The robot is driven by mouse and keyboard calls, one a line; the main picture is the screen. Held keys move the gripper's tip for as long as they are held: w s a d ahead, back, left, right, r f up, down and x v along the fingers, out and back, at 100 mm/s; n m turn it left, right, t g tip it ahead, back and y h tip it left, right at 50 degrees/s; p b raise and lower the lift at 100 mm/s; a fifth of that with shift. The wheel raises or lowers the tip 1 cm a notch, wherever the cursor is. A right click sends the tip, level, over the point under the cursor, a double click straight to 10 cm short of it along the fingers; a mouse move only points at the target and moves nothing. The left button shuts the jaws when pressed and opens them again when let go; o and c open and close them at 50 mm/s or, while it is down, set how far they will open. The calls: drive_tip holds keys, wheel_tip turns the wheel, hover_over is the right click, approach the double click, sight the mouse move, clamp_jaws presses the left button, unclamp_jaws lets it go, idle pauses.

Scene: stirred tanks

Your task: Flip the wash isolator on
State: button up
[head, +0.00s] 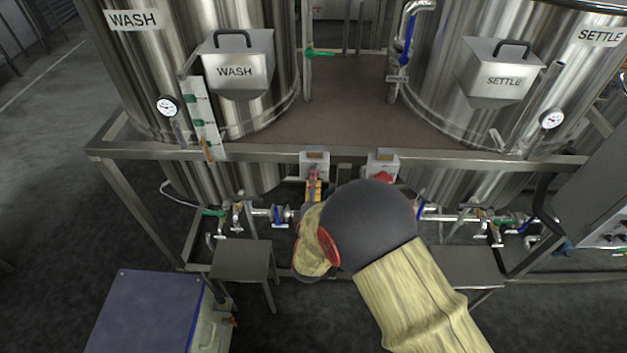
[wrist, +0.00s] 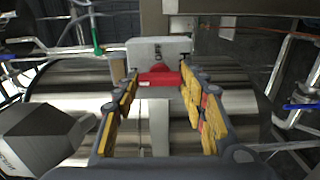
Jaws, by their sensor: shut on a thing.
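The wash isolator is a small grey box (head: 314,157) with a red handle, on the frame's front rail below the WASH tank (head: 133,20). In the wrist view the box (wrist: 172,48) is straight ahead, with its red handle (wrist: 158,77) across its lower front. My gripper (head: 314,178) reaches the box from below. In the wrist view my gripper (wrist: 158,72) has its yellow-padded fingers at the two ends of the red handle, shut on it. Small dark lettering shows above the handle, too small to read surely. My arm hides part of the area below the boxes.
A second grey box (head: 383,158) with a red knob (head: 384,176) sits close to the right on the same rail. Pipes and valves (head: 279,214) run below. A grey stool-like stand (head: 242,260) and a blue-topped cabinet (head: 150,310) stand at front left.

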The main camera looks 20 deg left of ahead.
idle(0.3)
drive_tip(key=o, duration=1.1)
drive_tip(key=shift+o, duration=0.4)
drive_tip(key=v, duration=1.2)
drive_tip(key=shift+a+f, duration=0.1)
